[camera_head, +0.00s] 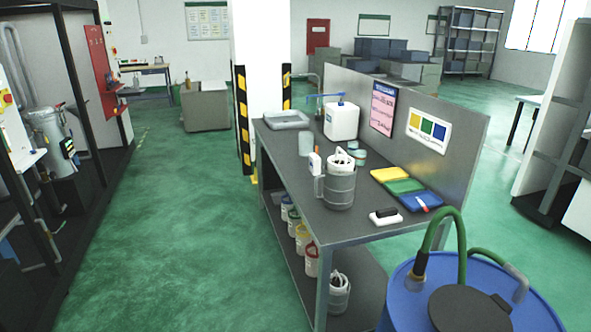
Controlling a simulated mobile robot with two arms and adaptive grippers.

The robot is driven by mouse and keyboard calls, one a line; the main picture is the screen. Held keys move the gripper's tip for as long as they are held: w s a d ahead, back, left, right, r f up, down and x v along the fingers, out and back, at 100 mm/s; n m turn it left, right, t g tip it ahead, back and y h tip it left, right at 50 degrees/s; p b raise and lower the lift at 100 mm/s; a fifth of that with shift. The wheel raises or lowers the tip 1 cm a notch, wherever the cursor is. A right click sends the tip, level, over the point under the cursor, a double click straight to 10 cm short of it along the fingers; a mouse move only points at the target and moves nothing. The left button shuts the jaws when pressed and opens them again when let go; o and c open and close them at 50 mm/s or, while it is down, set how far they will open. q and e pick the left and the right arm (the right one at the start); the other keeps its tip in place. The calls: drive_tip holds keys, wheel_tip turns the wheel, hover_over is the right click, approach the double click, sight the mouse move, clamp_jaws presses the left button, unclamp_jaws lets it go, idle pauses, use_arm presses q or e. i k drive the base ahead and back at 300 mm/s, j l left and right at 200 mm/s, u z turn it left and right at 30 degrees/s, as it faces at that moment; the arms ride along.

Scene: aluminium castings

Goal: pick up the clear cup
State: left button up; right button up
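A translucent pale cup (305,144) stands upright on the dark grey workbench (280,151), towards its left edge. It looks like the clear cup. Neither of my grippers is in view.
A grey tray (287,118) lies behind the cup. A blue drum (405,310) stands in front of the bench. Green floor (190,240) is clear on the left.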

sight(360, 156)
drive_tip(key=i+z, duration=0.25)
drive_tip(key=i, duration=0.25)
drive_tip(key=i+z, duration=0.3)
drive_tip(key=i, duration=0.2)
drive_tip(key=i+j+z, duration=0.15)
drive_tip(key=z, duration=0.3)
drive_tip(key=i+j+z, duration=0.15)
drive_tip(key=z, duration=0.35)
drive_tip(key=i+j+z, duration=0.3)
drive_tip(key=j, duration=1)
drive_tip(key=j+z, duration=0.35)
drive_tip(key=j, duration=0.95)
drive_tip(key=k, duration=0.05)
